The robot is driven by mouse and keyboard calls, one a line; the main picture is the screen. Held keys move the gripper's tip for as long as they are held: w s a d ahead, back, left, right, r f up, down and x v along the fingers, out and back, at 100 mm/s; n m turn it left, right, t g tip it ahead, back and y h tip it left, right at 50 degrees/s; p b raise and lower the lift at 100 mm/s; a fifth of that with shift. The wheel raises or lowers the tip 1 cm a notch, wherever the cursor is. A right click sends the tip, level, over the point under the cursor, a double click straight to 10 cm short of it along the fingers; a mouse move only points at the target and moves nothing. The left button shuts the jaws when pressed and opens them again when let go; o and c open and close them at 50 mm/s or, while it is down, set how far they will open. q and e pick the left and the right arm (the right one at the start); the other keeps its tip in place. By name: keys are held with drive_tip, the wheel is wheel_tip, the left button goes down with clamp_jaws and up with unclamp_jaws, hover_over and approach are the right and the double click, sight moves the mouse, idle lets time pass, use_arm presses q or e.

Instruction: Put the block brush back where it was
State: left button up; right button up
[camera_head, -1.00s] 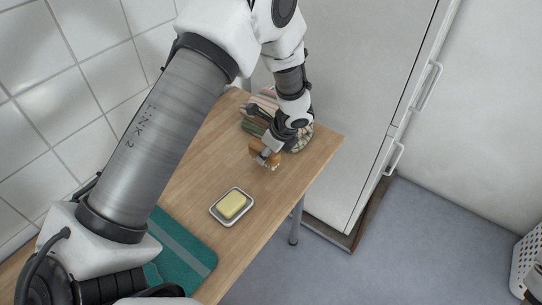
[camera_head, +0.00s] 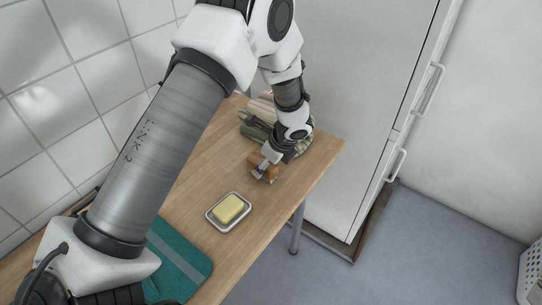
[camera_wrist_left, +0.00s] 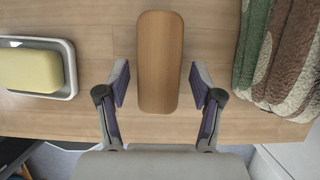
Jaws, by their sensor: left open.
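The block brush (camera_wrist_left: 160,62), a long wooden block with rounded ends, lies on the wooden table between the fingers of my left gripper (camera_wrist_left: 160,82) in the left wrist view. There is a gap on both sides, so the open fingers do not touch it. In the head view the brush (camera_head: 263,163) is partly covered by my left gripper (camera_head: 263,168), near the far end of the table. Its bristles are hard to make out. My right gripper is not in view.
A soap bar (camera_head: 228,208) sits in a white dish (camera_head: 212,220) on the table (camera_head: 195,175). Folded striped and camouflage cloths (camera_wrist_left: 280,50) lie close beside the gripper. A teal mat (camera_head: 185,262) is nearer. A white fridge (camera_head: 345,110) stands beyond the table.

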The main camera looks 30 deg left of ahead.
use_arm(q)
drive_tip(key=p+v, duration=0.1)
drive_tip(key=v, duration=1)
drive_tip(key=shift+r, duration=0.3)
drive_tip(key=shift+d, duration=0.1)
